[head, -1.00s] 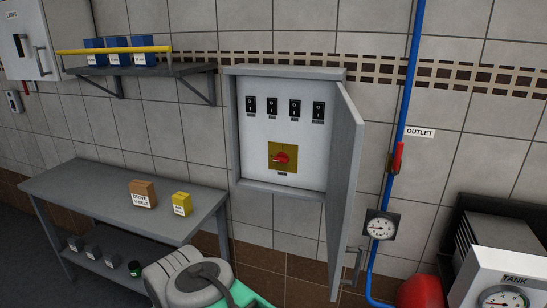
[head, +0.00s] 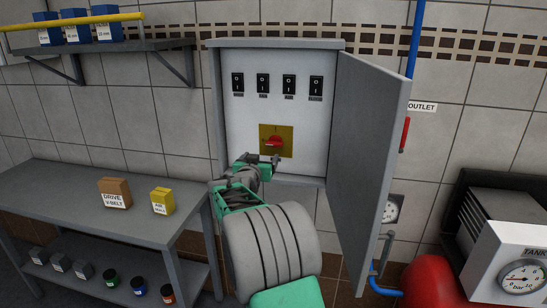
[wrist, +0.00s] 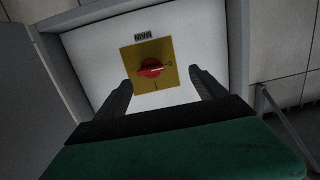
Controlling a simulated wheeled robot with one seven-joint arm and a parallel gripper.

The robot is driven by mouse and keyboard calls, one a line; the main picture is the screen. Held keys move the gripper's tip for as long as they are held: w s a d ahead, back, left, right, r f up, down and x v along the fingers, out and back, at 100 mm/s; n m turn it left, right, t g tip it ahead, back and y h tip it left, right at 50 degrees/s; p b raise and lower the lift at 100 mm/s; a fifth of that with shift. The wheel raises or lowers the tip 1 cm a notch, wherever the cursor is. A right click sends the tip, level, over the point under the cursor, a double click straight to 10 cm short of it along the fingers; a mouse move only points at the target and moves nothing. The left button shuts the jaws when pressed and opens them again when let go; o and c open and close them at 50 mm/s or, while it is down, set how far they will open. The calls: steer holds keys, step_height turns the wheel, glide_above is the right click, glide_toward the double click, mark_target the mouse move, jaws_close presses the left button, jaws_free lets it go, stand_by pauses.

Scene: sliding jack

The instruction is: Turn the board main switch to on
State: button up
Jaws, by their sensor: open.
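The board main switch is a red rotary knob (head: 273,142) on a yellow square plate (head: 288,132), low on the white panel of the open grey cabinet (head: 216,110). In the wrist view the knob (wrist: 151,68) points sideways, in line with the 0 mark on its plate (wrist: 133,52); the I mark is at a right angle to it. The MAIN label (wrist: 143,36) shows upside down there. My gripper (head: 264,160) is just in front of and below the switch. In the wrist view its two fingers (wrist: 160,92) are apart, one on each side of the plate, with nothing between them.
The cabinet door (head: 365,150) stands open to the right of my arm. A row of several black switches (head: 276,84) is above the main switch. A workbench (head: 60,195) with boxes is at left. The blue pipe (head: 416,40) and red tank (head: 429,280) are at right.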

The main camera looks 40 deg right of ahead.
mark_target(273, 144)
steer(key=shift+h, duration=0.7)
steer(key=p+x, duration=0.1)
steer(key=x, duration=0.2)
steer(key=s+p+x, duration=0.1)
steer(key=x, duration=0.3)
steer(key=d+x, duration=0.1)
steer(key=x, duration=0.2)
steer(key=shift+s+d+r+p, duration=0.1)
steer(key=shift+d+r+p, duration=0.1)
steer(key=shift+r+p, duration=0.15)
steer(key=shift+f+m, duration=0.1)
steer(key=shift+m, duration=0.2)
steer(key=c, duration=1.4)
